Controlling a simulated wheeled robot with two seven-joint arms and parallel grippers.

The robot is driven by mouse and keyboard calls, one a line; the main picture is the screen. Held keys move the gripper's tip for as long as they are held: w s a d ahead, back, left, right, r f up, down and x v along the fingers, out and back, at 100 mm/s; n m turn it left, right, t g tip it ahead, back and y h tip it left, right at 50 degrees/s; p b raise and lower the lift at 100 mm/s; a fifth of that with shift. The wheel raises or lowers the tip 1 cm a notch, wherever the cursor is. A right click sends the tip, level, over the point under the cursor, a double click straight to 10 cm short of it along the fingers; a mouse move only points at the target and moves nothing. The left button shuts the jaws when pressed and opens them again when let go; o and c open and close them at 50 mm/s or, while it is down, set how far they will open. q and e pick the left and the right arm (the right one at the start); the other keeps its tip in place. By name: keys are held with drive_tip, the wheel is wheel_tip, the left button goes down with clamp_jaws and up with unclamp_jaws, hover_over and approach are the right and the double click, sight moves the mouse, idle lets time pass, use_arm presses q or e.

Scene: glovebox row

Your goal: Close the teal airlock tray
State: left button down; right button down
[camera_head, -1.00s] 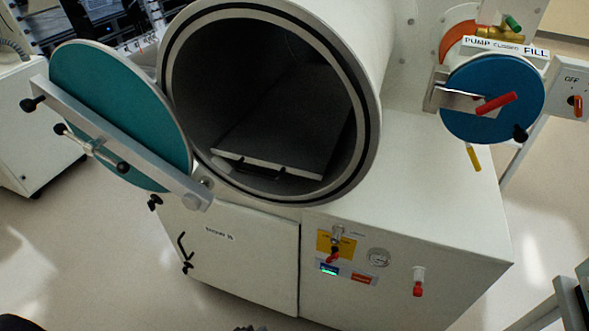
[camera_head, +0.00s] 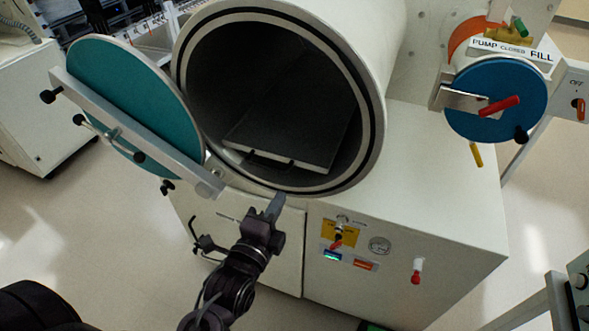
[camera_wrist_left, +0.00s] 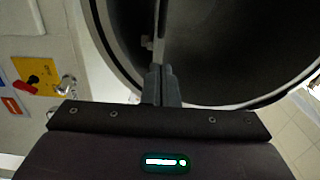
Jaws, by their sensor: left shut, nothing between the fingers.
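The teal airlock door (camera_head: 125,105) stands swung open to the left of the round chamber mouth (camera_head: 376,130). Inside the chamber lies a flat grey tray (camera_head: 300,135) with a pale front edge and a dark handle (camera_head: 270,162), its front just inside the rim. My left gripper (camera_head: 277,203) is shut and empty, just below the front of the rim, short of the tray in the picture. In the left wrist view the closed fingers (camera_wrist_left: 161,75) point toward the dark chamber opening (camera_wrist_left: 225,50), with a narrow edge, perhaps the tray's, beyond them. My right gripper is out of view.
A smaller blue hatch (camera_head: 495,98) with a red lever is at the right. The white cabinet front below has a panel with a yellow plate (camera_head: 340,233), gauge and red-tipped knobs. The open door's grey bar (camera_head: 130,130) and knobs stick out left of my arm.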

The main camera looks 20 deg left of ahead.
sight(299, 164)
use_arm(q)
drive_tip(key=w+p, duration=0.2)
drive_tip(key=w, duration=0.7)
drive_tip(key=shift+w+d+r, duration=0.1)
drive_tip(key=shift+d, duration=0.05)
drive_tip(key=shift+w, duration=0.15)
drive_tip(key=shift+w+d, duration=0.1)
drive_tip(key=shift+w, duration=1.9)
drive_tip(key=shift+s, duration=0.1)
